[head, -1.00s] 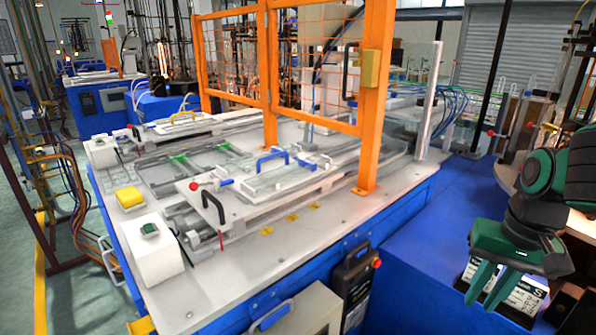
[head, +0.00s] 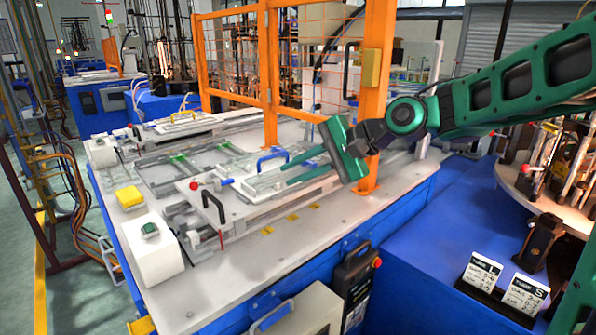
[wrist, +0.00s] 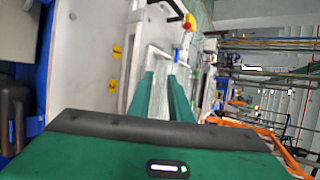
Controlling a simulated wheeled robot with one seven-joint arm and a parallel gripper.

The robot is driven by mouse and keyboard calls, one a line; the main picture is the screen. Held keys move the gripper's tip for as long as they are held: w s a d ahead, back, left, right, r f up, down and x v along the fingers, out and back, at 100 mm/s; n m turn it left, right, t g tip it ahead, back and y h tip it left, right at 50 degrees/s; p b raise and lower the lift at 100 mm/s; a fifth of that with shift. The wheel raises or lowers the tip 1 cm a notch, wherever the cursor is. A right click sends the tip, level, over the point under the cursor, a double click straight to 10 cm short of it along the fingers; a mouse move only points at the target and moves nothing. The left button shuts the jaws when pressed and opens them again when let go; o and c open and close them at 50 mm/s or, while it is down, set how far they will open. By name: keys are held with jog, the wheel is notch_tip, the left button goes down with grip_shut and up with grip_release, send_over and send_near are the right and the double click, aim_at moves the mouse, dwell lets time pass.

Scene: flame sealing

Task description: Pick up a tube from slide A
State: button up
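My gripper (head: 283,177) reaches in from the right over the near sliding plate (head: 230,207) on the white bench. Its two green fingers point left and stand apart, with a gap between them. In the wrist view my gripper (wrist: 160,85) is open, and clear, glassy pieces (wrist: 162,68) show between and beyond the fingertips. The plate carries a red knob, a black handle and a blue handle (head: 272,157). Clear tube-like pieces (head: 255,184) lie on it, too faint to tell one from another. No letter A is readable. Nothing is visibly held.
An orange mesh guard frame (head: 376,80) stands on the bench close to my gripper. A white box with a green button (head: 152,245) and a yellow box (head: 129,197) stand on the left. Label cards (head: 481,271) stand on the blue surface at the right.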

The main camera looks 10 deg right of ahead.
aim_at(264, 186)
jog(key=shift+x, duration=3.65)
jog(key=shift+s+a, duration=0.1)
jog(key=shift+s, duration=0.1)
grip_shut()
